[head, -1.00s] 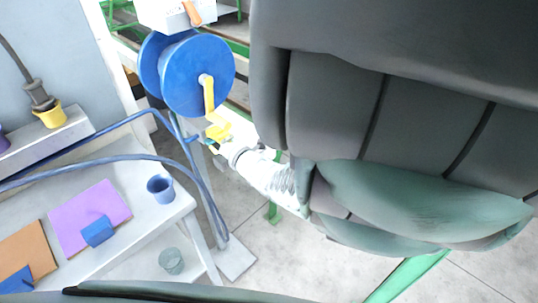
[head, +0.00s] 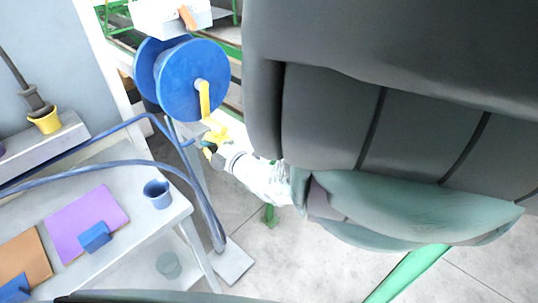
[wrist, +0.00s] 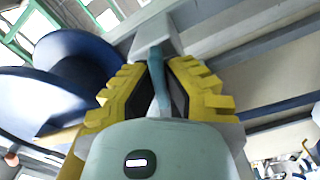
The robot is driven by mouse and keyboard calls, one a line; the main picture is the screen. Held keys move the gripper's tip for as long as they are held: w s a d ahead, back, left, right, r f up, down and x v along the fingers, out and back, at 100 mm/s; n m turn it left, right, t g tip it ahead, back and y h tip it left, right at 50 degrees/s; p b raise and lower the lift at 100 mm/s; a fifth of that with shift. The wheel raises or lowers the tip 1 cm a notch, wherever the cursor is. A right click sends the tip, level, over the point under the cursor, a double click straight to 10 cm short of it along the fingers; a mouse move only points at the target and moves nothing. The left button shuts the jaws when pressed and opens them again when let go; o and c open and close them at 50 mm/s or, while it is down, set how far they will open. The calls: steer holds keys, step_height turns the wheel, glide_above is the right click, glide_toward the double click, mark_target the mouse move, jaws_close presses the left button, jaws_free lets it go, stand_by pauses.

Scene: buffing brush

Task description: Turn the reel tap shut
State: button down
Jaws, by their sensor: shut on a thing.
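My gripper (head: 213,140) is just below the crank, with yellow fingers. In the wrist view my gripper (wrist: 160,88) is closed around a narrow blue-green lever, which looks like the tap handle (wrist: 157,62). The lever lies between the dark finger pads, below a grey block. In the head view my fingers hide the tap, and its turn angle cannot be told.
A blue hose (head: 110,165) runs from the reel's post across a white bench (head: 130,185). My arm covers much of the right side.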

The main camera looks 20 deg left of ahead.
steer(key=m, duration=0.3)
steer(key=shift+f+m+b, duration=0.2)
steer(key=shift+m+b, duration=0.1)
steer(key=shift+m, duration=0.1)
steer(key=m+b, duration=0.1)
steer(key=m, duration=0.2)
steer(key=shift+f+m, duration=0.15)
steer(key=shift+m, duration=0.15)
steer(key=m+b, duration=0.2)
steer(key=m, duration=0.2)
steer(key=shift+w+d+b, duration=0.15)
steer(key=shift+b, duration=0.25)
steer(key=shift+m+b, duration=0.55)
steer(key=shift+m, duration=0.65)
steer(key=shift+r, duration=0.2)
steer(key=c, duration=1.1)
jaws_free()
steer(key=shift+a+r, duration=0.1)
steer(key=shift+a, duration=0.15)
steer(key=shift+o, duration=0.3)
steer(key=shift+d, duration=0.1)
